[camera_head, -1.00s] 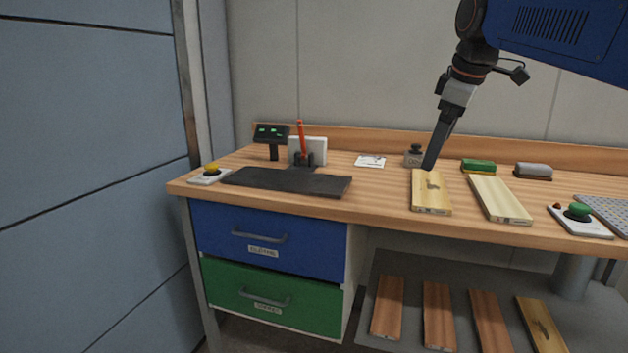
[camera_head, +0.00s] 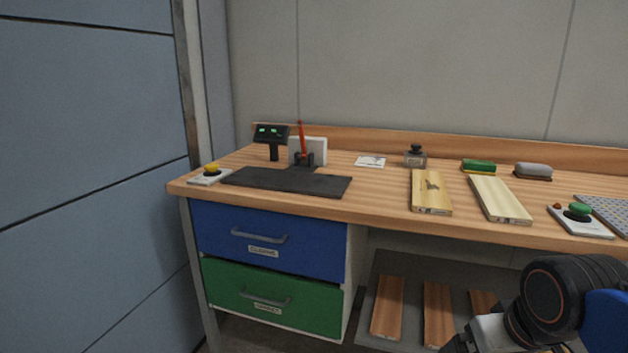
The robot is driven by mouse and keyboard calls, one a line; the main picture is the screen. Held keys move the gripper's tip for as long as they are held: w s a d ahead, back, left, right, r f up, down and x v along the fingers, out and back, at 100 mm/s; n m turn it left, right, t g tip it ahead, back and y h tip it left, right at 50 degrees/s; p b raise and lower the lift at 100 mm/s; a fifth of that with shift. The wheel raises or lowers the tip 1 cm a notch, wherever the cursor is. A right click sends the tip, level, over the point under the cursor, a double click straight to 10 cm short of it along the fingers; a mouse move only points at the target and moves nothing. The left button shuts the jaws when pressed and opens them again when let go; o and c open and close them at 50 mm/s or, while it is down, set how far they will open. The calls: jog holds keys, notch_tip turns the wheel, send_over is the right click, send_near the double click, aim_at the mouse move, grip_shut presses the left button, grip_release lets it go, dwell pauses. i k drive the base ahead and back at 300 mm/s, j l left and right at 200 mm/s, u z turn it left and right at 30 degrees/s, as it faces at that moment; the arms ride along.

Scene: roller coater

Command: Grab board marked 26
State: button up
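Two light boards lie on the wooden workbench (camera_head: 380,205): one with a dark mark on its top (camera_head: 431,188) and a plain pale one (camera_head: 497,198) to its right. Several reddish-brown boards lie on the grey shelf under the bench, among them one at the left (camera_head: 387,307), one in the middle (camera_head: 438,316) and one partly hidden at the right (camera_head: 482,301). No number 26 is legible on any board. My arm is at the lower right, in front of the shelf, and hides its right part. My gripper's fingers are below the picture's edge.
On the bench are a black mat (camera_head: 287,181), a yellow-button box (camera_head: 211,174), a small display (camera_head: 271,135), an ink bottle (camera_head: 415,156), a green sponge (camera_head: 478,166), a grey eraser (camera_head: 533,171) and a green-button box (camera_head: 580,217). A blue drawer (camera_head: 305,256) and a green drawer (camera_head: 310,305) are closed.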

aim_at(500, 205)
jog(key=z, duration=0.55)
jog(key=i+j+z, duration=0.15)
jog(key=j+z, duration=0.2)
jog(key=j, duration=0.15)
jog(key=i+j+z, duration=0.1)
jog(key=j+z, duration=0.2)
jog(key=j, duration=0.2)
jog(key=j+z, duration=0.35)
jog(key=j, duration=1.35)
